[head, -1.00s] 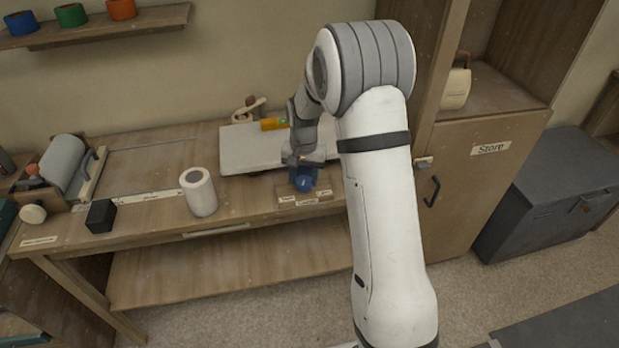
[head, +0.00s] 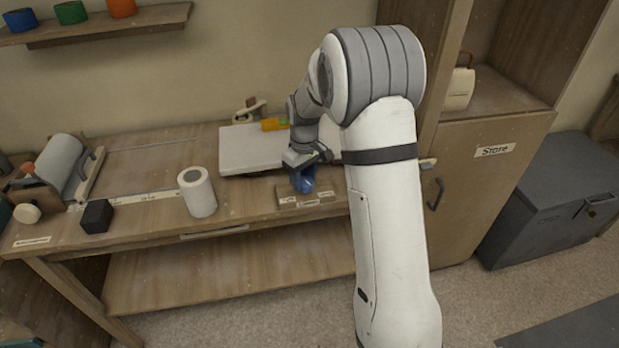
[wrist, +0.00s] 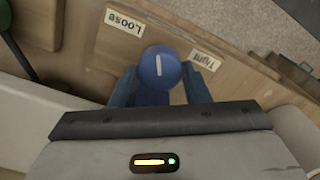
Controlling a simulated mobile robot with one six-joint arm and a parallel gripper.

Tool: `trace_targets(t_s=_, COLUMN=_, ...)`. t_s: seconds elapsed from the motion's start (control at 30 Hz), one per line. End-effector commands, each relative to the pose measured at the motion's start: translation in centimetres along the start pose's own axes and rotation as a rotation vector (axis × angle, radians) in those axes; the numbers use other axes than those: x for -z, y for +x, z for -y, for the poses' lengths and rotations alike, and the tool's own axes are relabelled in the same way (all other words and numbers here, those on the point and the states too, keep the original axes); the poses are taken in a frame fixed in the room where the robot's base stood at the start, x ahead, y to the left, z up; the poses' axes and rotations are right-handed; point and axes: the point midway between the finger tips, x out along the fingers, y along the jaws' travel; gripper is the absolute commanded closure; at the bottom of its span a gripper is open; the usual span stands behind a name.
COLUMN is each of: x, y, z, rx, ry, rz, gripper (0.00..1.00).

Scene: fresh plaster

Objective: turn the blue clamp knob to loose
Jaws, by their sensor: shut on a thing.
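The blue clamp knob (wrist: 160,66) has a round face with a white line. In the wrist view the line runs nearly straight up the picture, between the label "Loose" (wrist: 125,22) at upper left and the label "Tight" (wrist: 204,59) at right. My gripper (wrist: 160,88) has one blue finger on each side of the knob and is shut on it. In the head view the knob (head: 303,181) shows below my gripper, at the wooden label block (head: 290,201) on the bench front; my wrist partly hides it.
A white board (head: 240,150) lies behind the knob, with an orange-yellow object (head: 273,124) on it. A white roll (head: 197,193) and a black block (head: 97,216) stand to the left on the bench (head: 150,228). A cupboard marked "Store" (head: 493,151) stands to the right.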

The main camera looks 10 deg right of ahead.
Motion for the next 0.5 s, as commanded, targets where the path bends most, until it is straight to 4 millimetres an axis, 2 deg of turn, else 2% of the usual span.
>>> trace_targets(t_s=0.03, x=-0.46, y=0.58, z=0.2, rx=0.008, ry=-0.034, rz=0.016, gripper=0.81)
trace_targets(t_s=0.5, x=-0.49, y=0.5, z=0.11, rx=0.009, ry=-0.252, rz=0.015, gripper=0.81)
